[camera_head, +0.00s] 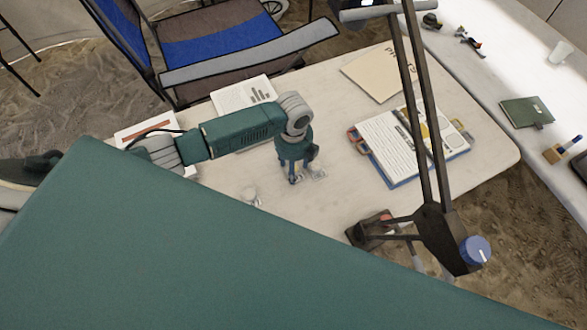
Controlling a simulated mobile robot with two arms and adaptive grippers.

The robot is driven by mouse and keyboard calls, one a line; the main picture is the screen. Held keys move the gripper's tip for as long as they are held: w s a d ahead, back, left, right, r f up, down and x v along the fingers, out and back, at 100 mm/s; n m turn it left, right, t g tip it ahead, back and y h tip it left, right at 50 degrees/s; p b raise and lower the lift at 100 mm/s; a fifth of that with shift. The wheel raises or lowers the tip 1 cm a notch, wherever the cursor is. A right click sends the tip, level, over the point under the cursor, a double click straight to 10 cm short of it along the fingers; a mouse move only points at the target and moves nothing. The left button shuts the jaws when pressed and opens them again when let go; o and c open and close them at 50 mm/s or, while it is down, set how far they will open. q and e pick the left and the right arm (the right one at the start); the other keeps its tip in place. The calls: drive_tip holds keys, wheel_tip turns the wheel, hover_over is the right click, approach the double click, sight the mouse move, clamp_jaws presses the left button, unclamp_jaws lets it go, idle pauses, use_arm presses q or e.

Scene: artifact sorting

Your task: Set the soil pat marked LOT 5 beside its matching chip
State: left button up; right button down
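My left gripper (301,174) points down, low over the table (350,205). Its fingers look a little apart, but I cannot tell whether they hold anything. A small pale grey piece (319,174) lies at the fingers' right side. Another small pale object (250,194) stands to the lower left of the gripper, near the teal edge. No LOT 5 marking is readable, and I cannot tell which of these is the soil pat or a chip. My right gripper is not in view.
Printed sheets (243,93) lie behind my arm. A dark lamp arm (425,130) crosses the right side. A large teal surface blocks the foreground.

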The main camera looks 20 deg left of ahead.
use_arm(q)
drive_tip(key=c, duration=1.1)
drive_tip(key=shift+r, duration=0.15)
wheel_tip(320, 180, up, 20)
drive_tip(key=b, duration=0.2)
drive_tip(key=shift+b, duration=0.4)
drive_tip(key=s+r+n+b, duration=0.1)
drive_tip(key=s+r+n, duration=0.2)
drive_tip(key=n, duration=1)
drive_tip(key=s+r+n+b, duration=0.2)
drive_tip(key=s+r+n, duration=0.2)
drive_tip(key=n, duration=0.9)
drive_tip(key=shift+s+a+r+n, duration=0.25)
drive_tip(key=shift+s+a+n, duration=0.05)
drive_tip(key=shift+s, duration=1.6)
